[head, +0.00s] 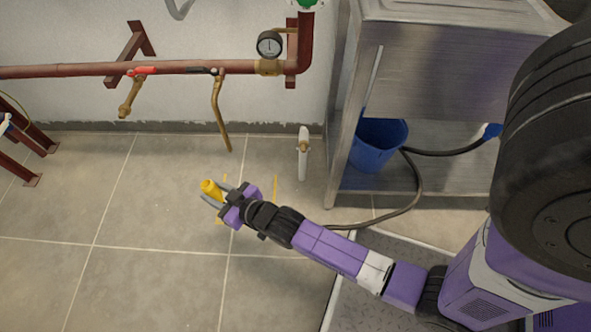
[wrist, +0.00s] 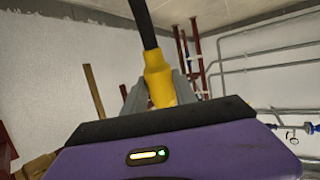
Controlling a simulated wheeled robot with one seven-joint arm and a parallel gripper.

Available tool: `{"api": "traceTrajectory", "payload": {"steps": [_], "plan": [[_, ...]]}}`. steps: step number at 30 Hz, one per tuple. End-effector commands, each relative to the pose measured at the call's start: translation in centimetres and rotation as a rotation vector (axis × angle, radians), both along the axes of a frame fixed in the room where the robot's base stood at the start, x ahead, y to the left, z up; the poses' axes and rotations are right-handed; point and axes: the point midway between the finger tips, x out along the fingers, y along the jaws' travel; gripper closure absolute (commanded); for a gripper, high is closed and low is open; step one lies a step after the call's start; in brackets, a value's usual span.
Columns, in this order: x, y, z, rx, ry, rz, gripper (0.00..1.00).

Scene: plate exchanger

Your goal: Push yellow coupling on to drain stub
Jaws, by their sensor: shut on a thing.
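My gripper (head: 220,194) is shut on the yellow coupling (head: 208,188), out over the tiled floor at the picture's middle left. The coupling also shows between the fingers in the wrist view (wrist: 159,82), with a black hose (wrist: 142,22) running up out of it. Two brass stubs hang from the red-brown wall pipe: a short one (head: 128,98) under a red lever, and a longer one (head: 221,115) beside a black lever. I cannot tell which is the drain stub. Both are apart from the coupling, farther back and higher in the head view.
A white upright pipe with a brass fitting (head: 303,150) stands right of my gripper. A steel bench (head: 440,60) with a blue bucket (head: 377,145) is at the right. A dark hose (head: 412,195) crosses the floor there. Yellow floor marks (head: 276,188) lie by my gripper.

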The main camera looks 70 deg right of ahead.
Motion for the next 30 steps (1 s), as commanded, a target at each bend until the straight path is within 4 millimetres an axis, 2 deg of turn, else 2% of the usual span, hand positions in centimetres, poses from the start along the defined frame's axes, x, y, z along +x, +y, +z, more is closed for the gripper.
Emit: {"api": "traceTrajectory", "payload": {"steps": [1,3,10,14,17,22,27,30], "plan": [[-0.2,-1.1,0.2,0.008,0.04,-0.032,1.0],[-0.6,-2.4,-0.7,0.023,0.109,-0.075,1.0],[-2.4,-5.8,-2.7,0.092,0.31,-0.211,1.0],[-4.1,-8.0,-3.5,0.156,0.442,-0.312,1.0],[-6.0,-9.8,-4.1,0.241,0.571,-0.415,1.0],[-12.0,-13.1,-4.4,0.495,0.822,-0.659,1.0],[-17.3,-13.9,-4.0,0.717,0.944,-0.824,1.0],[-19.1,-13.9,-3.7,0.794,0.97,-0.874,1.0]]}}
